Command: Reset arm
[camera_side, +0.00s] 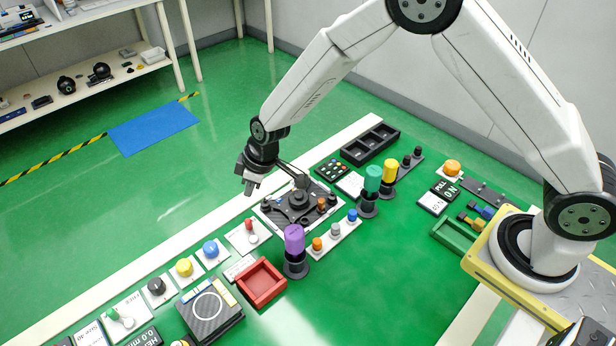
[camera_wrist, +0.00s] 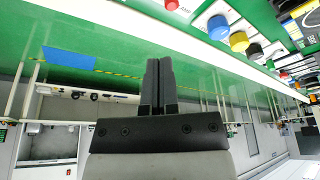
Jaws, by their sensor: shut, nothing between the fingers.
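My gripper (camera_side: 250,183) hangs at the end of my white arm in the side view, above the far edge of the green work table. In the wrist view my gripper (camera_wrist: 159,62) shows its two dark fingers pressed together, with nothing between them. It is apart from the table items. A dark fixture on a pale base plate (camera_side: 298,203) lies on the table just right of and below the gripper in the side view.
A purple cylinder (camera_side: 294,239), a teal cylinder (camera_side: 373,179) and a yellow cylinder (camera_side: 390,170) stand on black holders. A red tray (camera_side: 261,284), a black tray (camera_side: 370,144) and a green tray (camera_side: 454,235) lie around them. Blue, yellow and black knobs line the left.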

